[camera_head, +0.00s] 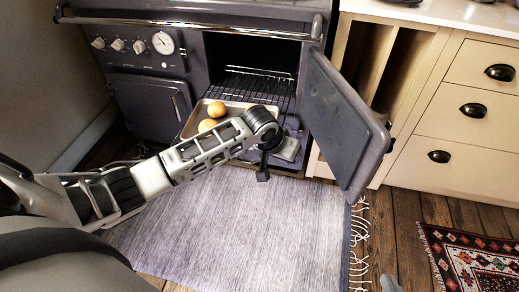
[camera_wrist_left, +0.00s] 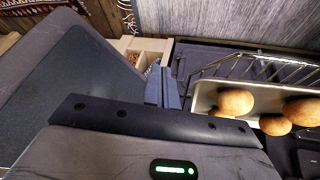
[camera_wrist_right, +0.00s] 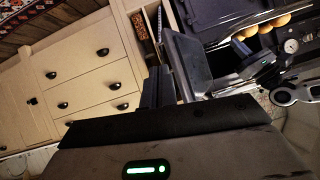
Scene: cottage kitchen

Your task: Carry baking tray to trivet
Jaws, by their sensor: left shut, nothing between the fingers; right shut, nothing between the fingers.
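The baking tray (camera_head: 187,128) sits at the mouth of the open oven beside the wire rack (camera_head: 250,84); my left arm hides part of it. I cannot make out a trivet.
The oven door (camera_head: 338,125) hangs open to the right, close to my left gripper. Wooden drawers (camera_head: 465,110) and a pale counter (camera_head: 450,12) stand further right. A grey rug (camera_head: 240,235) covers the floor in front. A patterned rug (camera_head: 475,262) lies at lower right.

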